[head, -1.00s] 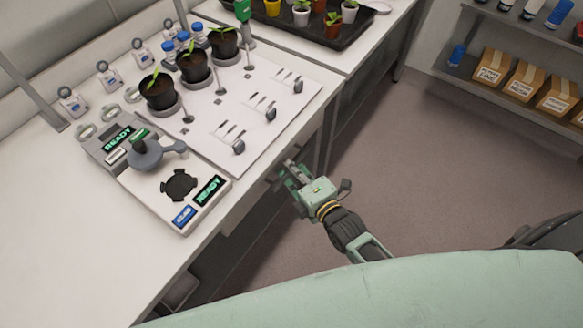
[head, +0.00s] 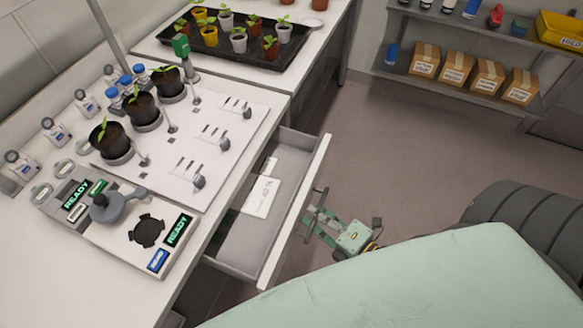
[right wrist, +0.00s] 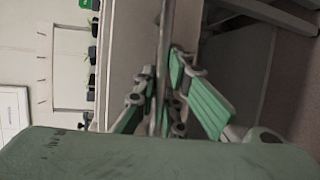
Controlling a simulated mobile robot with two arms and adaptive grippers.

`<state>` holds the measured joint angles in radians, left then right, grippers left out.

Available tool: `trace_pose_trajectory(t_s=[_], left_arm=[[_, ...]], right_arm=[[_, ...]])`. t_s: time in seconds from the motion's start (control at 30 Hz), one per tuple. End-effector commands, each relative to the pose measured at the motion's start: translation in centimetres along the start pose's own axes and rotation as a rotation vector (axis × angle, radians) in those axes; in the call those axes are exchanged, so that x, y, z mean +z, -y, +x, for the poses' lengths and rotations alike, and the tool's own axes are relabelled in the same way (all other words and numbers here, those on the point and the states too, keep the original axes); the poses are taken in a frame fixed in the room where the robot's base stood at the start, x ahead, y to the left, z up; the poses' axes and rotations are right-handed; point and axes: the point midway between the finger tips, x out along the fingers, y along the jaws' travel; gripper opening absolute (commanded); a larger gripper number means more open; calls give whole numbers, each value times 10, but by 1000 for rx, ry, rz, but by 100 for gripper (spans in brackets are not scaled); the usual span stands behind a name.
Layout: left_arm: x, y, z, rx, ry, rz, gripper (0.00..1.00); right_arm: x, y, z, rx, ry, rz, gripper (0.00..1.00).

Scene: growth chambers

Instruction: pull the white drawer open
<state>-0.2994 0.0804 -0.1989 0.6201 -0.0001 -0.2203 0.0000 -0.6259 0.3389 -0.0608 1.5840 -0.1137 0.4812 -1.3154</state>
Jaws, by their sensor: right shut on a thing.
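The white drawer (head: 301,208) stands pulled out from under the bench in the head view. Its grey inside shows, with a white labelled card or packet (head: 263,191) lying in it. My right gripper (head: 312,213) is at the outer side of the drawer's front. In the right wrist view its green-padded fingers (right wrist: 160,100) are closed around a thin grey bar, the drawer handle (right wrist: 163,62). The handle is mostly hidden by the fingers in the head view. My left gripper is not in view.
The white bench (head: 60,262) above carries potted seedlings (head: 141,107), a grey device with READY displays (head: 180,229) and small tools. A black tray (head: 272,53) of pots is on the farther bench. Shelves with cardboard boxes (head: 456,69) stand at the back right. Floor between is clear.

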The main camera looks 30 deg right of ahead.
Motion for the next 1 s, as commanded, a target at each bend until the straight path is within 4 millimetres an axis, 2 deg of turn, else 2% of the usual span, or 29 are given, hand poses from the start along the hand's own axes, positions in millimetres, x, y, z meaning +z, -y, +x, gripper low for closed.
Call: trace_pose_trajectory(t_s=[0.03,0.13,0.4,0.93,0.97,1.0], left_arm=[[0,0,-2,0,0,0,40],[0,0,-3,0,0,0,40],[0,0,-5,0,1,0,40],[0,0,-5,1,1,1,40],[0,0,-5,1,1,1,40],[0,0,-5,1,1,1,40]], right_arm=[[4,4,-12,-7,-1,-6,0],[11,7,-29,-5,-1,-6,0],[23,13,-56,-3,0,-5,0],[26,14,-62,-1,0,-5,0],[26,14,-62,-1,0,-5,12],[26,14,-62,-1,0,-4,16]])
